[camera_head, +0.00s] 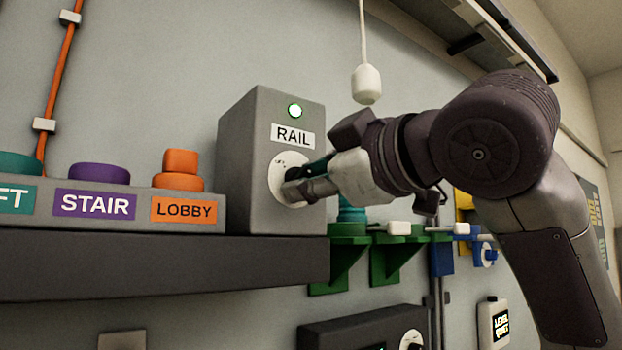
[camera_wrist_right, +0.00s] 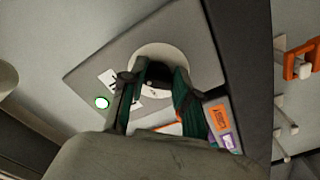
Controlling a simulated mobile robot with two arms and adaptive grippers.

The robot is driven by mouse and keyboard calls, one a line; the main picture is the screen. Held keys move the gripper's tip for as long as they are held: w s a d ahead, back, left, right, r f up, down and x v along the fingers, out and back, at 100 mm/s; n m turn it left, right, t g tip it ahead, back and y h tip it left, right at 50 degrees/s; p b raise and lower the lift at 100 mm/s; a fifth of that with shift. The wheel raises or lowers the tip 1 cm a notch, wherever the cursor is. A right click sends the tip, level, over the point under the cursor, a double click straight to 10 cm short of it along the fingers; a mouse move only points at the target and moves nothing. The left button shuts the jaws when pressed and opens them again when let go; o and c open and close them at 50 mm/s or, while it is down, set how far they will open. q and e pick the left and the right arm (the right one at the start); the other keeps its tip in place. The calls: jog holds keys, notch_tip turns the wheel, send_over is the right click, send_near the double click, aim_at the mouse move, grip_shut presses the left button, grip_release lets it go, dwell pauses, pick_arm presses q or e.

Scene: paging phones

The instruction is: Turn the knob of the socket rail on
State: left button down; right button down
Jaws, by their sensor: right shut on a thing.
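The grey socket rail box (camera_head: 240,150) stands on the dark shelf, with a RAIL label (camera_head: 292,135) on its face. A small light (camera_head: 295,110) above the label glows green. Below the label is a round white dial plate (camera_head: 278,172). My right gripper (camera_head: 298,188) reaches in from the right and is shut on the knob at the dial. In the right wrist view the dark knob (camera_wrist_right: 157,72) sits between the fingertips, over the white dial. The fingers hide much of the knob, so its exact pointing is hard to tell. My left gripper is not in view.
Left of the box, a grey strip (camera_head: 130,212) carries the STAIR (camera_head: 95,206) and LOBBY (camera_head: 184,210) labels under purple and orange buttons. A white pull (camera_head: 366,84) hangs above my right wrist. Green brackets (camera_head: 392,258) are on the wall below it.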

jog(key=shift+f, duration=0.1)
jog(key=c, duration=0.8)
grip_release()
jog(key=shift+c, duration=0.2)
jog(key=v, duration=1.2)
